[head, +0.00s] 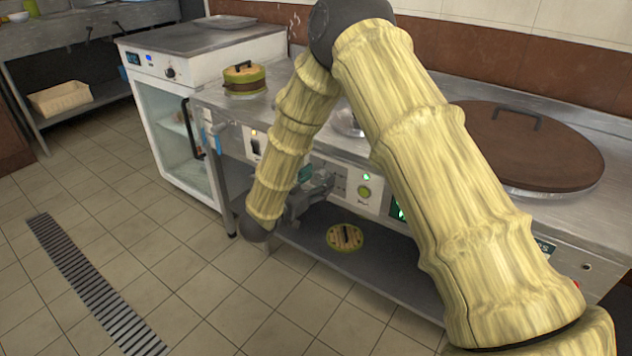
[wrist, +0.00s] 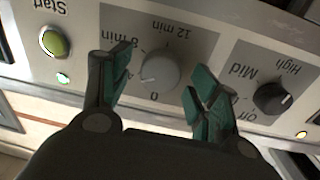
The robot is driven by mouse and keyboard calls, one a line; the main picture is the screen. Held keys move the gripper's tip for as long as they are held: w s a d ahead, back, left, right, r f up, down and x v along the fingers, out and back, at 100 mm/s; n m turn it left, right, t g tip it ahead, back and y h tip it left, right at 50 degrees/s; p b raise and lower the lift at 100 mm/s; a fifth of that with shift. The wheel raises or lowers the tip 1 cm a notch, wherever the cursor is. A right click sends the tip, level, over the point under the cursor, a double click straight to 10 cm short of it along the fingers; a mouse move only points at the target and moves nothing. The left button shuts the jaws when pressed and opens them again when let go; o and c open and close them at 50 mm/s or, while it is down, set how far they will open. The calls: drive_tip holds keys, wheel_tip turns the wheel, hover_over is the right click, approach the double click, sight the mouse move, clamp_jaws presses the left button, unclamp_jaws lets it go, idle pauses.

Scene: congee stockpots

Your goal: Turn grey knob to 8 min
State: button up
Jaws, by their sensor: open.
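In the wrist view the grey knob (wrist: 160,72) sits on a dark grey dial plate, seen upside down. The plate reads 0 below the knob, 8 min at its upper left and 12 min above. A faint pale mark shows on the knob's lower left side; its exact setting is hard to read. My gripper (wrist: 158,66) is open, with one green-padded finger on either side of the knob. Gaps show between the fingers and the knob. In the head view my gripper (head: 312,190) is at the front panel and the grey knob cannot be made out.
A black knob (wrist: 270,98) marked Mid and High is close to the right finger. A green Start button (wrist: 55,42) is at the left. In the head view, a brown lid (head: 530,150) and a small pot (head: 244,80) are on the counter. A round item (head: 345,238) lies on the lower shelf.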

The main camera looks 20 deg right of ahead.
drive_tip(key=shift+c, duration=0.4)
drive_tip(key=c, duration=0.9)
drive_tip(key=shift+c, duration=0.2)
drive_tip(key=shift+m, duration=0.4)
drive_tip(key=m+p, duration=0.2)
drive_tip(key=m, duration=0.2)
drive_tip(key=shift+d+m, duration=0.1)
drive_tip(key=shift+m, duration=0.2)
drive_tip(key=m+y, duration=0.1)
drive_tip(key=m, duration=0.4)
drive_tip(key=shift+s+f+m, duration=0.1)
drive_tip(key=shift+s+m, duration=0.05)
drive_tip(key=shift+m, duration=0.45)
